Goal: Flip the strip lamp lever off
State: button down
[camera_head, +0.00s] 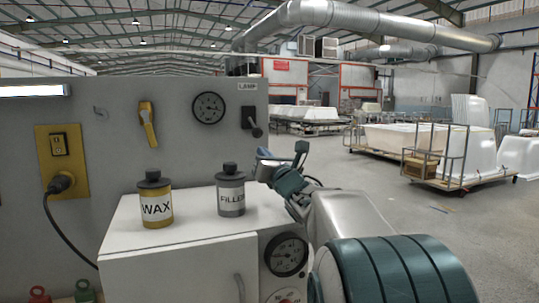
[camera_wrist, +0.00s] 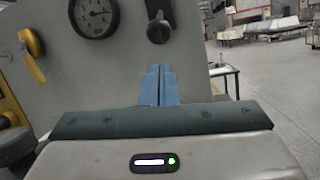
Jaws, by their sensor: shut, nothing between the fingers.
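The lamp lever (camera_head: 254,124) is a dark switch with a short handle on the grey panel, below a small label reading LAMP (camera_head: 247,86). Its handle slants down to the right in the head view. In the wrist view the lever (camera_wrist: 158,30) shows straight beyond my fingertips, its round knob towards me. The strip lamp (camera_head: 33,90) at the panel's upper left glows white. My gripper (camera_head: 262,153) is below the lever in the head view. In the wrist view its blue fingers (camera_wrist: 157,72) are shut and empty, with a visible gap to the lever.
A WAX jar (camera_head: 156,205) and a FILLER jar (camera_head: 231,194) stand on the white cabinet (camera_head: 190,235) left of my gripper. A round gauge (camera_head: 208,108), a yellow-handled tool (camera_head: 147,122) and a plugged socket plate (camera_head: 60,150) are on the panel. Open floor lies to the right.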

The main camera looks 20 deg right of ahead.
aim_at(255, 127)
jog(key=p+x, duration=0.1)
jog(key=x, duration=0.4)
jog(key=shift+w+r+p, duration=0.15)
jog(key=shift+w+p, duration=0.2)
jog(key=shift+p, duration=0.05)
